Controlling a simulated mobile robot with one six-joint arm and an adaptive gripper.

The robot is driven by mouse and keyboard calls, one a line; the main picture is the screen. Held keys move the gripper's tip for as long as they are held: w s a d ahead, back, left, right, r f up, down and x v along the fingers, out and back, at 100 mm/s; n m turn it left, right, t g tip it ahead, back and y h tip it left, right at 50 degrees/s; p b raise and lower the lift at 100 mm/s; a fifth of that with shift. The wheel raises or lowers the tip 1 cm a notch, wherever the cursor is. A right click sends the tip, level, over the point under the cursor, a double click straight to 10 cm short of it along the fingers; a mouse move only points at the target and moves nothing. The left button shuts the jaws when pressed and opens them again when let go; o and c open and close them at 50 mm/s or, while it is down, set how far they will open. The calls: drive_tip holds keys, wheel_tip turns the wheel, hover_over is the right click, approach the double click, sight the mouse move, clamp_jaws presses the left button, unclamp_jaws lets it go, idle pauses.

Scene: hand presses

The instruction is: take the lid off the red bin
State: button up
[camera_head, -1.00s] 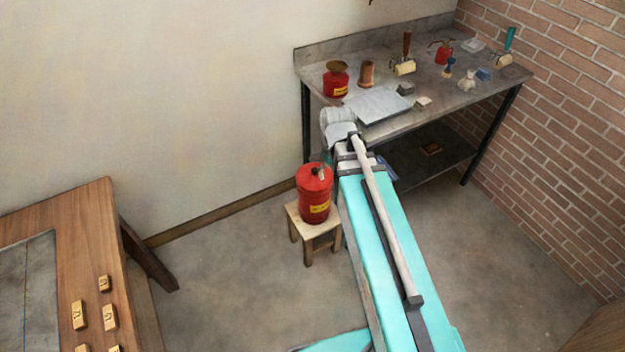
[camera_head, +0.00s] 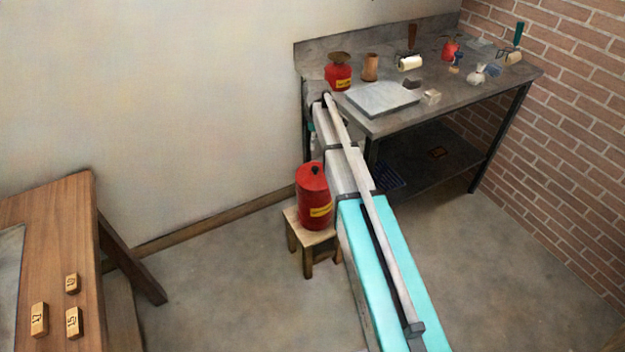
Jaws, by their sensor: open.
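The red bin (camera_head: 314,200) is a tall red can with a yellow label, upright on a small wooden stool (camera_head: 296,217). Its red lid (camera_head: 311,175) has a small dark knob and sits on top of the bin. My arm reaches past the right side of the bin toward the left end of the metal bench. The arm's far end is by the bench's near left corner, beyond the bin. My gripper cannot be made out there; the arm links hide it. Nothing of mine is visibly touching the lid.
The metal bench (camera_head: 455,95) holds a smaller red can (camera_head: 338,74), a brown cup (camera_head: 370,67), a grey slab (camera_head: 382,98), rollers and small items. A wooden table (camera_head: 50,215) with small numbered blocks stands at left. Floor between table and stool is clear.

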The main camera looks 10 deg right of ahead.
sight(316, 168)
drive_tip(key=shift+f, duration=0.1)
idle(0.3)
wheel_tip(316, 168, down, 8)
drive_tip(key=b, duration=0.8)
drive_tip(key=shift+f+b, duration=0.2)
drive_tip(key=shift+b, duration=0.1)
drive_tip(key=shift+s+f+b, duration=0.15)
drive_tip(key=shift+f+b, duration=2.45)
clamp_jaws()
